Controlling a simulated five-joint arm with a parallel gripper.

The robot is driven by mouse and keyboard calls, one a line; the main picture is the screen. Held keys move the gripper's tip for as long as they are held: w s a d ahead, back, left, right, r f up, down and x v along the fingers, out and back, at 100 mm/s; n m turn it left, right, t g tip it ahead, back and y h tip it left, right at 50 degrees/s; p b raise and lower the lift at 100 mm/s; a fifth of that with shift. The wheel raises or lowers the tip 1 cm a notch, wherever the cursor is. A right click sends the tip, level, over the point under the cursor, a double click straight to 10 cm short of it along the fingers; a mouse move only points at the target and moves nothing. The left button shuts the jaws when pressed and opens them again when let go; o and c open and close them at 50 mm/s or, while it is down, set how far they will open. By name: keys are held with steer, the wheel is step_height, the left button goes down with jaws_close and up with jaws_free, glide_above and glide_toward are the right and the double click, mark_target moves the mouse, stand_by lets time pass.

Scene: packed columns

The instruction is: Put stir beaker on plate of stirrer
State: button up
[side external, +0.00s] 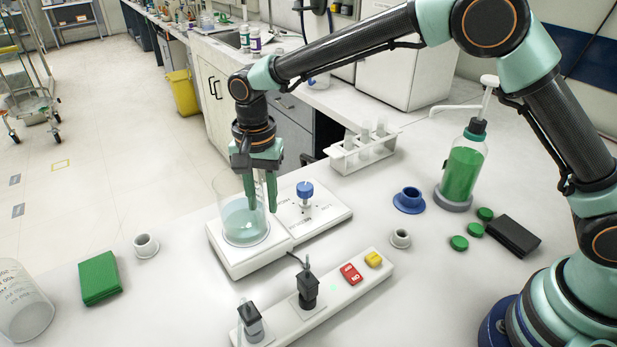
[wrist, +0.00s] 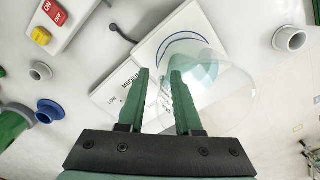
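The clear beaker (side external: 238,228), with pale blue liquid, stands upright on the square white plate (side external: 228,260) at the left end of the stirrer (side external: 322,216). The stirrer's blue knob (side external: 305,190) is to the right of the beaker. My gripper (side external: 261,208) points down at the beaker's right side, its fingers apart. In the wrist view, the gap between the fingers (wrist: 160,74) is clear, and the beaker (wrist: 232,95) is at the right finger. One finger appears inside the rim and the other outside. Whether either touches the glass cannot be told.
A power strip (side external: 350,291) with plugs and a red switch lies in front. Another beaker (side external: 20,305) and a green block (side external: 99,278) are at left.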

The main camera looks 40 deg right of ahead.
step_height(320, 180, up, 11)
steer(key=shift+r, duration=0.2)
steer(key=s+d+r+n+t, duration=0.4)
steer(key=d+r, duration=0.3)
steer(key=d, duration=0.6)
steer(key=s+d+f+n+t, duration=0.1)
steer(key=s+d+f+n, duration=0.3)
steer(key=s+d, duration=0.6)
steer(key=shift+s+d+f+n+t, duration=0.25)
steer(key=shift+s+n, duration=0.25)
steer(key=shift+s, duration=0.75)
